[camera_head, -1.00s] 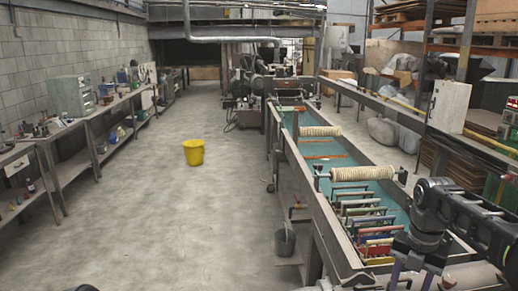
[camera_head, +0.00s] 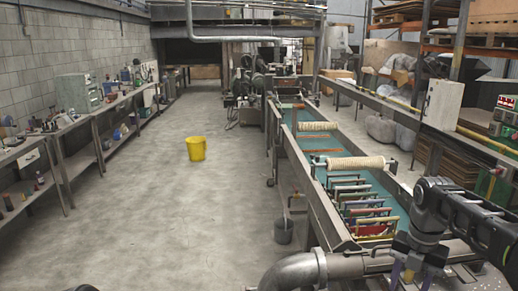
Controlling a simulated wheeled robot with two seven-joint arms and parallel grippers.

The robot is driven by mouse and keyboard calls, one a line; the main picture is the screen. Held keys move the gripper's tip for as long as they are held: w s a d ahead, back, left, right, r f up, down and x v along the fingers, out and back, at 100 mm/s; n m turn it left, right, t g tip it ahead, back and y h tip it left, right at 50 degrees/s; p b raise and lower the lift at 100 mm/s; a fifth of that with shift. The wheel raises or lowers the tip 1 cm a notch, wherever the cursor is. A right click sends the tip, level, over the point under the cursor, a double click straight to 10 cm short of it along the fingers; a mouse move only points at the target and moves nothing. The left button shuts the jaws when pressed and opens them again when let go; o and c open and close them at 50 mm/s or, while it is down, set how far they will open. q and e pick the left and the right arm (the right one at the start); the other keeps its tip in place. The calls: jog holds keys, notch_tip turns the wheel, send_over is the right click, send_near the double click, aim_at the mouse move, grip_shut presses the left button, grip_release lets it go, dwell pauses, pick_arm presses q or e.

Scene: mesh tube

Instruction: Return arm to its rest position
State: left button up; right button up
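My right arm (camera_head: 465,220) comes in from the right edge, bent, with black and grey links. Its gripper (camera_head: 411,272) points down at the bottom edge, over the near end of the trough and pipework. Purple strips show on its fingers, but the fingertips are cut off by the picture edge, so I cannot tell whether it is open or shut or holds anything. My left gripper is not in view.
A long trough (camera_head: 325,215) with teal inside holds rollers and several coloured frames (camera_head: 365,210). A grey pipe (camera_head: 300,271) lies in front. A grey bucket (camera_head: 283,230) stands beside the trough. A yellow bucket (camera_head: 196,148) stands on open floor; benches (camera_head: 75,125) line the left wall.

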jog(key=w+a+f+m+t+y, duration=0.1)
jog(key=w+a+f+m+t, duration=0.3)
jog(key=w+a+f+m, duration=0.55)
jog(key=s+a+f+m+y+b, duration=0.1)
jog(key=s+a+f+m, duration=0.15)
jog(key=f+m, duration=0.4)
jog(key=s+a+f+m+y+b, duration=0.1)
jog(key=s+a+f+m, duration=0.1)
jog(key=a+f+m, duration=0.35)
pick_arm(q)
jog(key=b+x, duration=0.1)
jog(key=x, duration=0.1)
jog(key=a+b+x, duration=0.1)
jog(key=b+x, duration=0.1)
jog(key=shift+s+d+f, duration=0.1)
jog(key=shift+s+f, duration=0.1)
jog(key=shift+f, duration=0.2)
pick_arm(e)
jog(key=s+a+f+m+g, duration=0.1)
jog(key=s+a+f+m, duration=0.3)
jog(key=s+f, duration=0.7)
jog(key=s+a+f+m+g+y, duration=0.1)
jog(key=s+a+f+m, duration=0.3)
jog(key=s+f, duration=0.8)
jog(key=s+a+g, duration=0.1)
jog(key=s, duration=0.7)
jog(key=shift+a+f+g, duration=0.15)
jog(key=shift+f+g, duration=0.1)
jog(key=shift+g, duration=0.05)
